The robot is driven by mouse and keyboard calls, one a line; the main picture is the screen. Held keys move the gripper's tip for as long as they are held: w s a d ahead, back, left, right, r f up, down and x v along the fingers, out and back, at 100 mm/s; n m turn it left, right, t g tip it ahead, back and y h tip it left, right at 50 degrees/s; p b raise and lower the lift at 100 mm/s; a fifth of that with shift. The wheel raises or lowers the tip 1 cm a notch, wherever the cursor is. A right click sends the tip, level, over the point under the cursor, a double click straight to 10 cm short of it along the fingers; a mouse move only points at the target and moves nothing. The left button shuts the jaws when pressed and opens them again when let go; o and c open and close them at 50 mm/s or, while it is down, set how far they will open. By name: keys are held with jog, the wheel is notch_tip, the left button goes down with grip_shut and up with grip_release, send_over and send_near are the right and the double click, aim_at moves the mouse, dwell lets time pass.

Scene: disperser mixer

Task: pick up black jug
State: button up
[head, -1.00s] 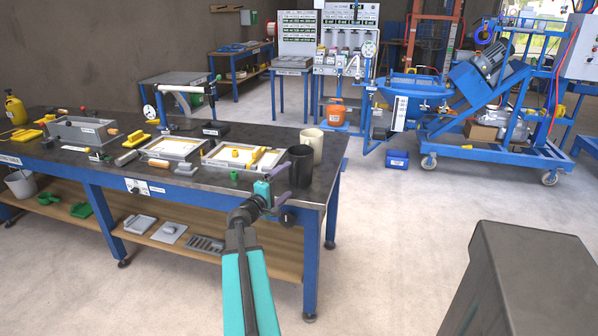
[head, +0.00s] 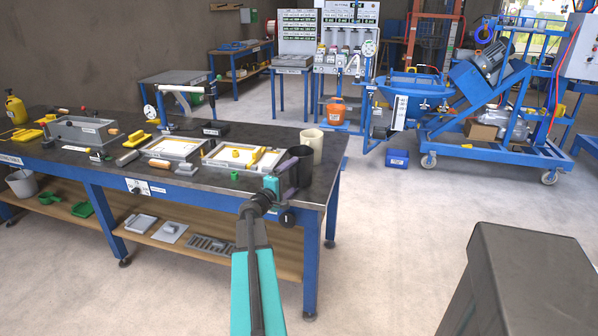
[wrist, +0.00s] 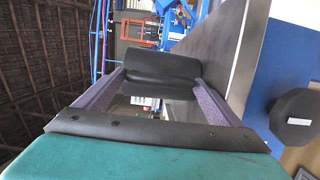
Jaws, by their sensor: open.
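The black jug (head: 302,164) stands upright near the right front corner of the dark workbench (head: 262,190), in front of a cream jug (head: 313,148). My gripper (head: 291,168) is at the black jug from the front left, and a purple finger overlaps it in the head view. In the wrist view, the black jug (wrist: 165,66) lies ahead between the two spread purple fingers of my gripper (wrist: 158,80). The fingers are open. Whether either one touches the jug cannot be told. The jug's lower part is partly hidden by my gripper in the head view.
Shallow grey trays with yellow pieces (head: 243,157) lie left of the jug on the bench. A small green item (head: 234,176) lies near the front edge. A black knob (wrist: 297,115) shows close at right in the wrist view. Open floor lies right of the bench.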

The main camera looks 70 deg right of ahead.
jog(key=shift+c, duration=0.3)
jog(key=shift+r, duration=0.1)
jog(key=c, duration=1.7)
jog(key=shift+o, duration=0.2)
jog(key=shift+r, duration=0.1)
